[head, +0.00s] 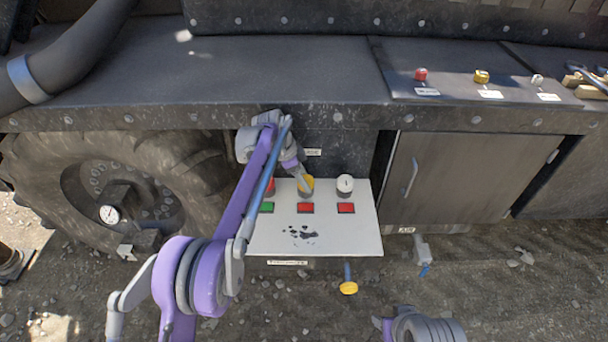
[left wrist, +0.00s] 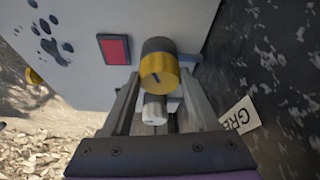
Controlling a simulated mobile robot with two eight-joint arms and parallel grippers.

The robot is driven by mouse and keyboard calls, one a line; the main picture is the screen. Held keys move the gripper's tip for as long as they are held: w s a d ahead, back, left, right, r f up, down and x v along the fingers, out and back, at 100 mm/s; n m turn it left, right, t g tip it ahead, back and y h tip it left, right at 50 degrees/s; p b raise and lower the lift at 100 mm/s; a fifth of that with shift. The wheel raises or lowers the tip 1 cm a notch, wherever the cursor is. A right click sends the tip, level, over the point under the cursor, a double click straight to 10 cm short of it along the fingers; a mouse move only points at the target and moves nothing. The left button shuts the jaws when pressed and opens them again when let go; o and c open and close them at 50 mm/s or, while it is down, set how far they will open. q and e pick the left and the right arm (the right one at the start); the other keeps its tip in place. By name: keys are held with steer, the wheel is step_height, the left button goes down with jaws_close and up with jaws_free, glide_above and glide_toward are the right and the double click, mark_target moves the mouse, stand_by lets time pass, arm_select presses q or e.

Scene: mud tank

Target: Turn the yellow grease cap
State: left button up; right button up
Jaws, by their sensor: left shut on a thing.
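The yellow grease cap (head: 307,182) is the middle one of a row of three on the white panel (head: 350,225). My left gripper (head: 304,186) reaches down to it from above and is shut on it. In the left wrist view, the cap (left wrist: 159,72) shows its yellow face with a dark mark, on a dark collar. The two gripper fingers (left wrist: 155,98) lie on either side of it. A small pale cylinder (left wrist: 154,110) shows between the fingers; I cannot tell what it is. My right gripper is out of view.
A red cap (head: 268,187) and a white cap (head: 345,184) flank the yellow one closely. Green and red squares sit in front of them. A dark stain (head: 302,233) marks the panel. A large tyre (head: 130,180) stands left, and a dark ledge (head: 280,85) overhangs behind.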

arm_select(q)
steer(key=shift+w+r+m+g+p, duration=0.1)
steer(key=shift+m+g+p, duration=0.3)
steer(key=shift+m+p, duration=0.6)
steer(key=shift+m, duration=0.3)
steer(key=o, duration=1.4)
steer(key=shift+c, duration=0.2)
